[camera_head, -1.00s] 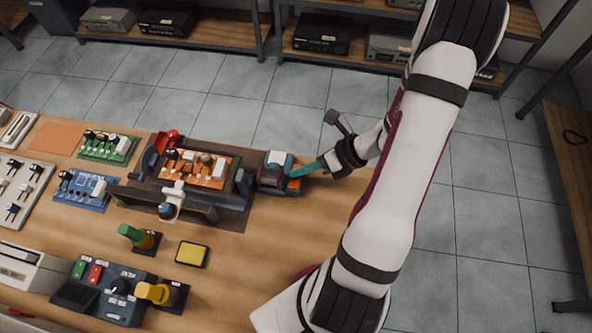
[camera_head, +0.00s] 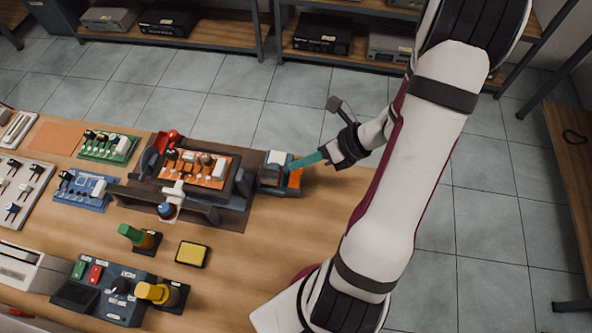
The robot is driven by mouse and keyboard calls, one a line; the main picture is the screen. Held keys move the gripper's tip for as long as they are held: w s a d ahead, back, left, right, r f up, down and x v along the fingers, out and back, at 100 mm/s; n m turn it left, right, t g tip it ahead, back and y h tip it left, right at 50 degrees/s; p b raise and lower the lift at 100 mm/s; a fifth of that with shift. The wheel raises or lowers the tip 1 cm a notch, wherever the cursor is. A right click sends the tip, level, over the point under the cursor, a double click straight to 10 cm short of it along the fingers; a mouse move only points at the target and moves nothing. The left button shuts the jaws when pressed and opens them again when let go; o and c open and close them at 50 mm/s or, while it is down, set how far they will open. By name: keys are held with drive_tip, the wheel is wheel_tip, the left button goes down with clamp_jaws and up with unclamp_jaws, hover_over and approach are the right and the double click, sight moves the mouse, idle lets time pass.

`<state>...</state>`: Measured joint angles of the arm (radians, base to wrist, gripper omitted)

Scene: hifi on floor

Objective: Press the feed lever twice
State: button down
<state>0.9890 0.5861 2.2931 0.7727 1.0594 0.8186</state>
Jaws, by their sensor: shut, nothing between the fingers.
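A small dark device with a white top, teal sides and an orange part (camera_head: 279,172) stands at the right end of the row on the bench. The orange part (camera_head: 295,179) at its right side may be the feed lever, but it is too small to be sure. My gripper (camera_head: 293,165) comes in from the right, its teal fingers shut and empty. The fingertips are at the upper right of the device, over or just above the orange part. I cannot tell whether they touch it.
Left of the device a holder carries an orange circuit board (camera_head: 195,168). The bench right of the sponge is clear.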

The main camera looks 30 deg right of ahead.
sight(296, 174)
drive_tip(key=shift+r, duration=1.85)
drive_tip(key=shift+r, duration=0.1)
idle(1.0)
wheel_tip(296, 174, up, 4)
drive_tip(key=shift+f, duration=0.2)
drive_tip(key=shift+f, duration=4.45)
drive_tip(key=shift+f, duration=0.4)
